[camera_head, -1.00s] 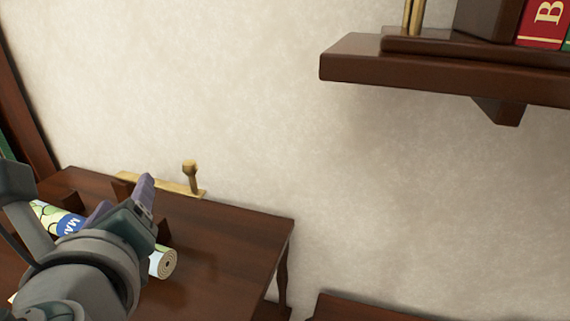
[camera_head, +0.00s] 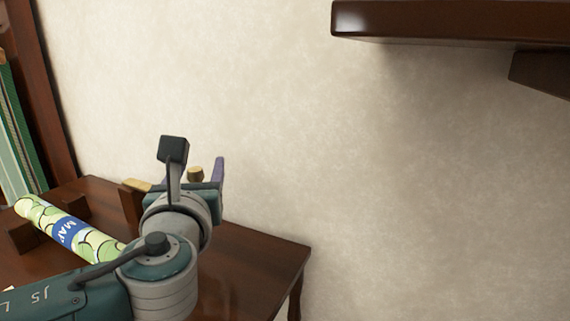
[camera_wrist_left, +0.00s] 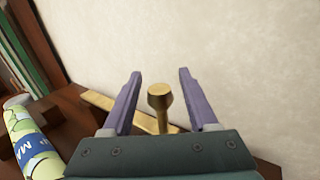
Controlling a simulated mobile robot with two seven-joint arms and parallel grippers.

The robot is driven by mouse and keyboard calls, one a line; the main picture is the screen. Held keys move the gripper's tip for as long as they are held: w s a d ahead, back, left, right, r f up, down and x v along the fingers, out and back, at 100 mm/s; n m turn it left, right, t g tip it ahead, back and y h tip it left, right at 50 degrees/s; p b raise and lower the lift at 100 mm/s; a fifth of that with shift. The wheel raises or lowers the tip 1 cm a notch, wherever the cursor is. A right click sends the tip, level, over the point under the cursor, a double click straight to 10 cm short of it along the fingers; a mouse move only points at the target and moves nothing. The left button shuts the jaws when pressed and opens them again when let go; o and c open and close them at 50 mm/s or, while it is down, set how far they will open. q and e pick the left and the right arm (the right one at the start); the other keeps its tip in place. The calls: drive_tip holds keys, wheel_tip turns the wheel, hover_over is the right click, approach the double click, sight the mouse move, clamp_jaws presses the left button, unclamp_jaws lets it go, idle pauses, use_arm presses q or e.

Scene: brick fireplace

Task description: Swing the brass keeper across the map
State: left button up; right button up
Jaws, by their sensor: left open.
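The brass keeper shows in the head view as a knob (camera_head: 195,173) and the end of a flat bar (camera_head: 138,185), mostly hidden behind my left gripper. In the left wrist view the knob (camera_wrist_left: 159,96) stands up between the two purple fingers, and the bar (camera_wrist_left: 112,106) runs off to the left along the back of the table. The rolled map (camera_head: 68,232), with a blue label, lies on wooden supports to the left of my gripper. My left gripper (camera_wrist_left: 156,74) is open around the knob; contact cannot be told. My right gripper is out of view.
The dark wooden table (camera_head: 245,262) stands against a pale wall (camera_head: 290,130). A dark shelf (camera_head: 450,22) juts out at the upper right. Green books (camera_head: 18,140) stand at the far left. The table's right part is bare.

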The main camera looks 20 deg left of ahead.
use_arm(q)
drive_tip(key=shift+w+a, duration=0.1)
drive_tip(key=shift+w, duration=0.1)
drive_tip(key=shift+c, duration=0.2)
clamp_jaws()
idle(1.1)
